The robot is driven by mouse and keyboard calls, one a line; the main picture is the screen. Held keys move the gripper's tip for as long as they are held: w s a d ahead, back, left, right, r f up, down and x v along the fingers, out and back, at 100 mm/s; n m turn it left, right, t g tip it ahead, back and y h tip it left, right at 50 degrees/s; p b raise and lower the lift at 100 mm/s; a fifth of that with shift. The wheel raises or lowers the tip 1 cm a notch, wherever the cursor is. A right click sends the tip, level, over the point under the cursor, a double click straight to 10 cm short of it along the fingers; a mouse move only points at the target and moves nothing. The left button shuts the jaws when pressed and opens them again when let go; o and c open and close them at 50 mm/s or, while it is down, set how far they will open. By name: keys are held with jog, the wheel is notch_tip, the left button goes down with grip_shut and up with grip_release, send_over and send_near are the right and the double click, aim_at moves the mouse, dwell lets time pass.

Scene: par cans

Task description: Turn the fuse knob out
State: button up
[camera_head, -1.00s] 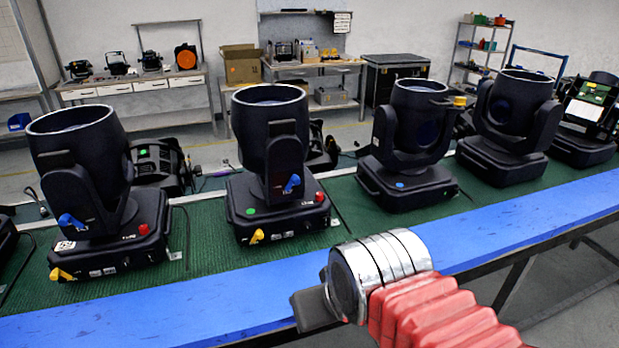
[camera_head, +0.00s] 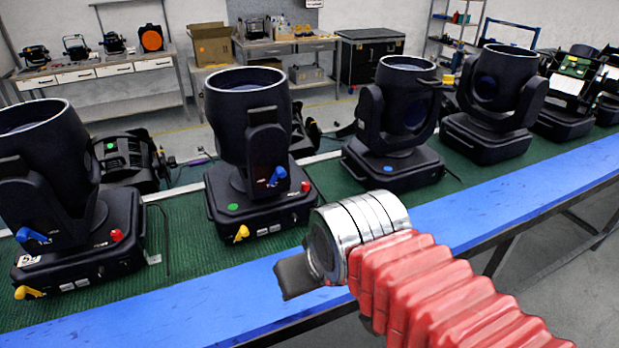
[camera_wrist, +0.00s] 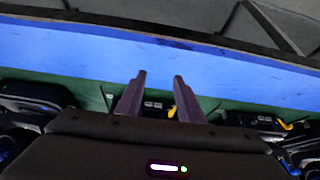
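Black moving-head lights stand in a row on a green-topped bench. The nearer-middle light (camera_head: 246,95) has a red knob (camera_head: 306,186), a blue lever (camera_head: 277,176) and a yellow lever (camera_head: 241,233) at its base. The left light (camera_head: 40,150) has a matching red knob (camera_head: 116,235), blue lever (camera_head: 32,236) and yellow lever (camera_head: 28,292). Which part is the fuse knob is not marked. My gripper (camera_head: 292,277) is at the bench's front edge, below the middle light. In the wrist view its fingers (camera_wrist: 159,78) are apart and hold nothing. No red knob shows there.
A blue strip (camera_head: 460,219) runs along the bench front. Further lights (camera_head: 404,110) stand to the right. Tables with boxes (camera_head: 212,45) and a black case (camera_head: 368,62) stand behind. Grey floor is open at the lower right.

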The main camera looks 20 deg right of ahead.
jog(key=w+d+r+n+g+y, duration=0.15)
jog(key=w+d+r+n, duration=0.35)
jog(key=w+r, duration=0.5)
jog(key=n+y, duration=0.2)
jog(key=n, duration=0.2)
send_near(308, 184)
notch_tip(308, 184, up, 6)
jog(key=d, duration=0.1)
jog(key=shift+s+d+g, duration=0.25)
jog(key=shift+s+g, duration=0.2)
jog(key=shift+f, duration=0.15)
jog(key=x, duration=1.3)
jog(key=shift+w+f, duration=0.15)
jog(key=shift+f, duration=0.15)
jog(key=shift+c, duration=0.3)
jog(key=shift+h, duration=0.25)
grip_shut()
